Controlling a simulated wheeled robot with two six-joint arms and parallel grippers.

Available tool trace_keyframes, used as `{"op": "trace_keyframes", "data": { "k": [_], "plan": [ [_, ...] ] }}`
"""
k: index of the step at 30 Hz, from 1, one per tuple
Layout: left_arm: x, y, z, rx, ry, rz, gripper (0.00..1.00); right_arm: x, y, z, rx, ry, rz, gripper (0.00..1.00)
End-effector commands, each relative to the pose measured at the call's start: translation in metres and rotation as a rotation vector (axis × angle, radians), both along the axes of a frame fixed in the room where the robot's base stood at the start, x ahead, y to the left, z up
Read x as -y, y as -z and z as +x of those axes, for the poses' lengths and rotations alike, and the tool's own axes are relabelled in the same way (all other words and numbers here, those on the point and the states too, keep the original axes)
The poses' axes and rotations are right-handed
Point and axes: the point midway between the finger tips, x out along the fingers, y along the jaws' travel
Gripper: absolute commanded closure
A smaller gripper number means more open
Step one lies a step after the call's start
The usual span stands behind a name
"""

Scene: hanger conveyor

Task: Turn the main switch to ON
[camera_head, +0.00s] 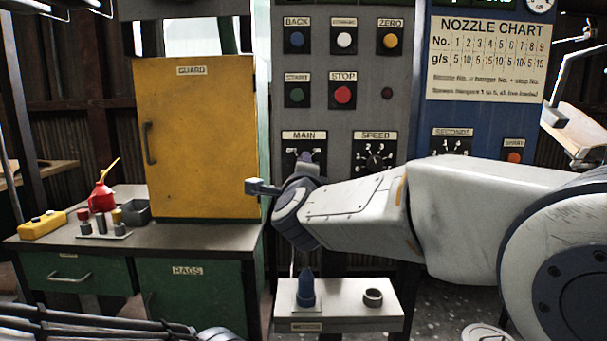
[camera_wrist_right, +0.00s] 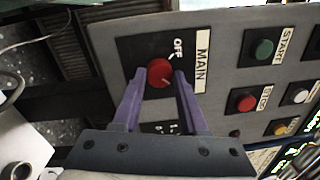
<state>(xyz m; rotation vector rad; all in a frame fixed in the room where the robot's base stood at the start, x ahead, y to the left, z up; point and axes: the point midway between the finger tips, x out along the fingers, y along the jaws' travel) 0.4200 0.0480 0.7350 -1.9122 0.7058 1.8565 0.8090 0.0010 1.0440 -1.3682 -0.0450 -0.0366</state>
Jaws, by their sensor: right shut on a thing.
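The main switch is a red knob (camera_wrist_right: 159,73) on a black plate below the label MAIN. It shows in the right wrist view, with the word OFF beside it and a light mark on its face. In the head view the MAIN plate (camera_head: 291,143) is on the grey panel, its lower part hidden by my right gripper (camera_head: 305,160). My right gripper (camera_wrist_right: 155,82) also shows in the right wrist view, its two purple fingers shut on the knob from either side. The ON mark is not readable.
The SPEED dial (camera_head: 375,158) is right of MAIN; the STOP button (camera_head: 343,95) is above. A yellow guard cabinet (camera_head: 195,140) stands left on the bench. A small shelf (camera_head: 345,312) with a blue peg (camera_head: 306,290) is below my right arm.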

Motion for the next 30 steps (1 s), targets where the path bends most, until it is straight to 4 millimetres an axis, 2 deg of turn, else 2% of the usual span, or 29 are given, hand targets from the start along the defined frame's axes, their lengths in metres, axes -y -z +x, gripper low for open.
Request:
{"op": "trace_keyframes", "data": {
  "k": [12,13,15,25,30],
  "plan": [
    [0.0,0.001,0.0,0.0,0.0,0.0,0.5,0.0,0.0,0.0,0.0,0.001,0.01,1.0],
    [0.0,0.001,0.0,0.0,0.0,0.0,0.5,0.0,0.0,0.0,0.0,0.001,0.01,0.54],
    [0.0,0.001,0.0,0.0,0.0,0.0,0.5,0.0,0.0,0.0,0.0,0.001,0.01,0.28],
    [0.0,0.001,0.0,0.0,0.0,0.0,0.5,0.0,0.0,-0.001,0.0,0.001,0.008,0.28],
    [0.0,0.0,0.0,0.0,0.0,0.0,0.5,-0.001,0.0,-0.019,0.0,-0.001,0.009,0.28]
  ]
}}
